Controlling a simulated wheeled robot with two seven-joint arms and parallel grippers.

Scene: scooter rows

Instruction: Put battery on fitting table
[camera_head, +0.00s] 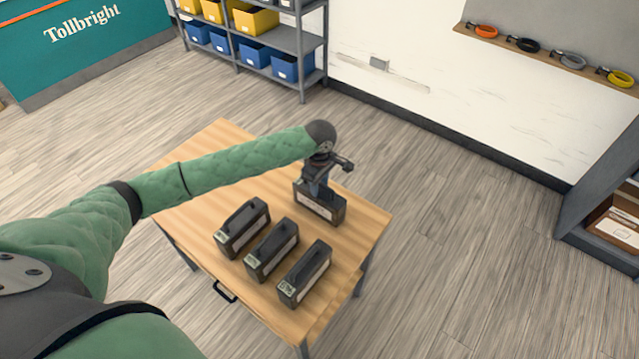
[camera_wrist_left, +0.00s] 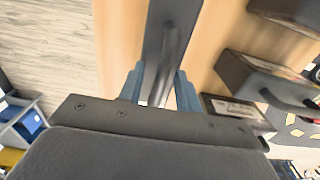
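Several dark batteries with top handles and pale labels stand on the wooden fitting table (camera_head: 222,150). Three form a row: a left one (camera_head: 242,228), a middle one (camera_head: 272,250) and a front right one (camera_head: 305,273). A fourth battery (camera_head: 320,203) stands apart behind them. My left gripper (camera_head: 319,190) is directly over this fourth battery, pointing down. In the left wrist view its two blue-grey fingers (camera_wrist_left: 160,92) are apart, on either side of the battery's handle (camera_wrist_left: 168,55), with small gaps visible. My right gripper is not in view.
A shelf rack (camera_head: 304,60) with yellow and blue bins stands behind the table. A wall ledge (camera_head: 550,58) holds several coloured rings. A grey cabinet (camera_head: 600,185) is at the right. The table's right and back left areas are bare.

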